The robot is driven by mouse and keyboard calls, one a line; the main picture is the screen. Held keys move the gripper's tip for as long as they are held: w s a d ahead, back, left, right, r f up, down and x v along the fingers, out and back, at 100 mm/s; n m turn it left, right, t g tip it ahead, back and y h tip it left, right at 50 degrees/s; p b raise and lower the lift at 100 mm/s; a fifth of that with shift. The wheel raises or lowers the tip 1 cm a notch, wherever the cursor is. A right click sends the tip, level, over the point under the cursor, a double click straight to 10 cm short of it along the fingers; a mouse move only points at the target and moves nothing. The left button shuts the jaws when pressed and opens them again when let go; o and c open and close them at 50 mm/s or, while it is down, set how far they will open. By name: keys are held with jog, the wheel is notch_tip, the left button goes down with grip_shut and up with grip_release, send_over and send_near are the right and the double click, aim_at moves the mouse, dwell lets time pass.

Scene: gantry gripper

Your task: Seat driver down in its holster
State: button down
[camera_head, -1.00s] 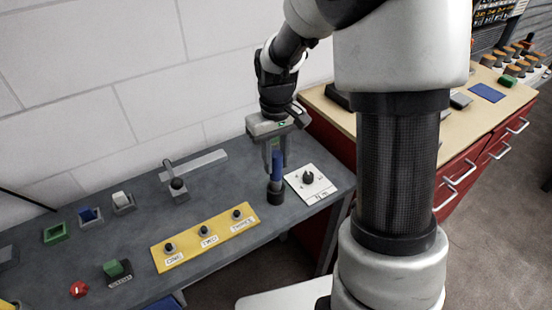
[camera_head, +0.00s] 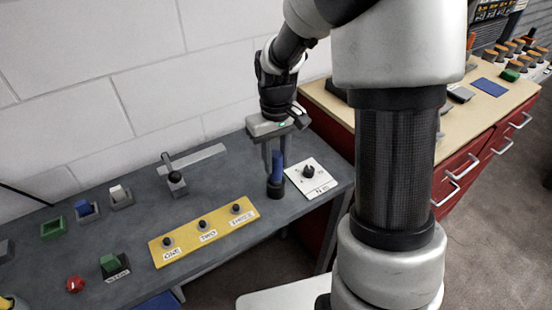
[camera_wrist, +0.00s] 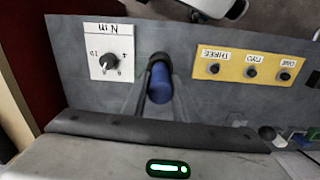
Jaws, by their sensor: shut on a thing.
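The driver has a blue handle (camera_head: 277,163) and stands roughly upright over the bench. Its lower end goes into the black round holster (camera_head: 276,188), so the tip is hidden. In the wrist view the blue handle (camera_wrist: 160,84) is in the middle, with the black holster (camera_wrist: 158,58) just behind it. My gripper (camera_head: 274,158) points down from above, with its fingers around the handle and shut on it. In the wrist view the fingers of my gripper (camera_wrist: 159,95) lie on both sides of the handle. I cannot tell whether the handle touches the bottom of the holster.
A white dial panel (camera_head: 322,186) lies close to the right of the holster. A yellow panel with three knobs (camera_head: 203,231) lies to the front left. A grey lever fixture (camera_head: 177,188) stands farther left. The grey bench (camera_head: 225,188) is clear between them. A wall rises behind.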

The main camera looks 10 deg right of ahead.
jog(key=shift+f+b, duration=0.4)
jog(key=shift+f, duration=0.25)
jog(key=c, duration=1.3)
grip_release()
jog(key=shift+c, duration=0.2)
jog(key=shift+r, duration=0.1)
notch_tip(320, 180, up, 17)
jog(key=p, duration=0.1)
jog(key=shift+r, duration=0.15)
